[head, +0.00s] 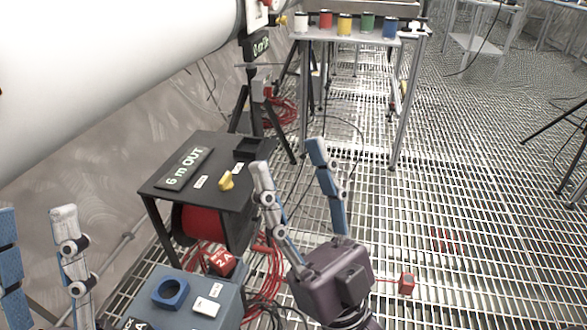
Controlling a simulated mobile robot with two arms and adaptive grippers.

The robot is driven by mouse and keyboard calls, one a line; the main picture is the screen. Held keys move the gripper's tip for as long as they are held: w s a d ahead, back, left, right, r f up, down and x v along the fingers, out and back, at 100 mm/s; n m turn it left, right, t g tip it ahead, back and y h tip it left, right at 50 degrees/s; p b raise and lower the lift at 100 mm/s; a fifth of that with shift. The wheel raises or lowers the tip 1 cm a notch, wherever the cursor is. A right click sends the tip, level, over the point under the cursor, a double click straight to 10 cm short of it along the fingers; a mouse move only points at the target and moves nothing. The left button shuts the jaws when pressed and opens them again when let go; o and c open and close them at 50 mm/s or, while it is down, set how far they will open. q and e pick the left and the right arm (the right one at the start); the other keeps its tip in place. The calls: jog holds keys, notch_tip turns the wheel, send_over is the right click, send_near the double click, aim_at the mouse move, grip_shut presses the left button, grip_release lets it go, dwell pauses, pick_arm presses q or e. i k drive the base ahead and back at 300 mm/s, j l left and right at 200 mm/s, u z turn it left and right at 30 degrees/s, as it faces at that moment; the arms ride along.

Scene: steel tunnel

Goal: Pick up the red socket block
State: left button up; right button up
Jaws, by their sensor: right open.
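A red block marked 2A (222,262) sits among red cables, just behind a grey box and left of my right gripper. A small red block (407,284) is at the lower right, over the grating, just right of my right gripper's body. I cannot tell which of the two is the socket block. My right gripper (289,157) is open and empty, its fingers pointing up the picture. My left gripper (38,212) is at the left edge, its fingers apart and nothing seen between them; its base is out of frame.
A black stand (205,165) with a 6 m OUT sign holds a red reel (200,225). A grey box (225,305) bears a blue socket (170,292). A table (350,36) with several coloured cans stands behind. A white pipe (110,60) runs upper left. Right-hand grating is mostly clear.

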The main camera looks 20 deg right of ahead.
aim_at(406, 281)
jog(key=k+l, duration=0.15)
jog(key=k, duration=0.35)
jog(key=k+l, duration=0.1)
jog(key=k, duration=0.4)
